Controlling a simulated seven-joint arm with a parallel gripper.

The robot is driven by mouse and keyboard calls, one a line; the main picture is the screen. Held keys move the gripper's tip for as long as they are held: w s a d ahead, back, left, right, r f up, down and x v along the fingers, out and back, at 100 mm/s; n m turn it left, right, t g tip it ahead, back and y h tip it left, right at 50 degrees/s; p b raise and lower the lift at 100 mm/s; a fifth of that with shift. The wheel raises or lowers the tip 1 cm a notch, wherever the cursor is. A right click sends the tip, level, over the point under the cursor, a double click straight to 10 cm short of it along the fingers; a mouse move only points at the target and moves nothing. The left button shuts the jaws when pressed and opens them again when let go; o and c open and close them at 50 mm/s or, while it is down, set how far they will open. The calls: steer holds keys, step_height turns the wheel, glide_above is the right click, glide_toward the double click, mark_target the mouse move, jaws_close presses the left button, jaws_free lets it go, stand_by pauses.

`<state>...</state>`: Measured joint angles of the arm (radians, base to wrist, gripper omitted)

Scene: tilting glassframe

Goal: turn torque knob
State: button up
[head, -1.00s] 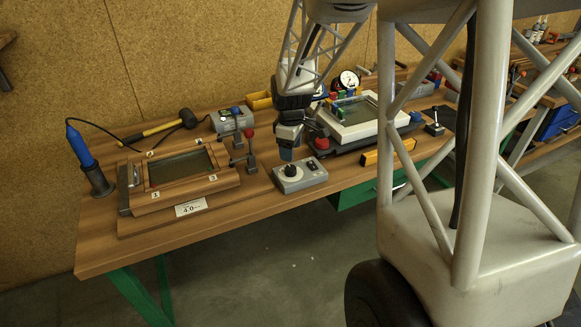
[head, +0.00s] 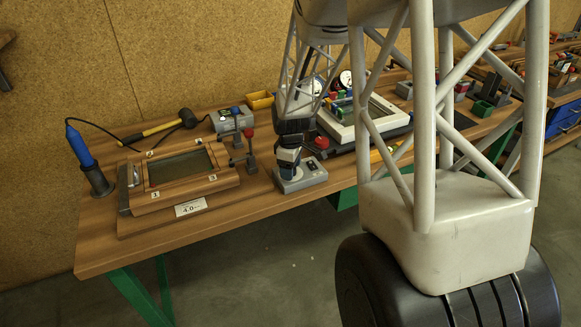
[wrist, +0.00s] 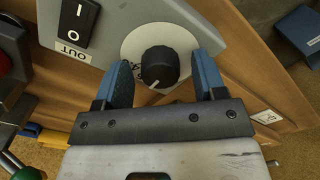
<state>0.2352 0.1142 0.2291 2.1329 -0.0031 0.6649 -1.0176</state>
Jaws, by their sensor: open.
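The torque knob is a black round knob (wrist: 158,66) with a white pointer line, on a pale round dial plate on a grey control box (wrist: 205,18). In the wrist view the knob lies between the two blue fingers of my gripper (wrist: 164,82), which are open with a visible gap on each side. The pointer faces down and slightly left in that view. In the head view my gripper (head: 288,168) is over the grey control box (head: 302,180) on the bench, and it hides the knob there.
A black rocker switch (wrist: 78,22) marked OUT sits beside the knob. A wooden frame fixture (head: 180,175) stands left on the bench (head: 105,250). A clamp with a red knob (head: 248,134) is close behind my gripper. A white-framed panel (head: 372,120) stands to the right.

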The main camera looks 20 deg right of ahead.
steer(key=shift+c, duration=0.3)
steer(key=c, duration=0.9)
steer(key=shift+o, duration=0.2)
steer(key=shift+m, duration=0.4)
steer(key=m, duration=0.8)
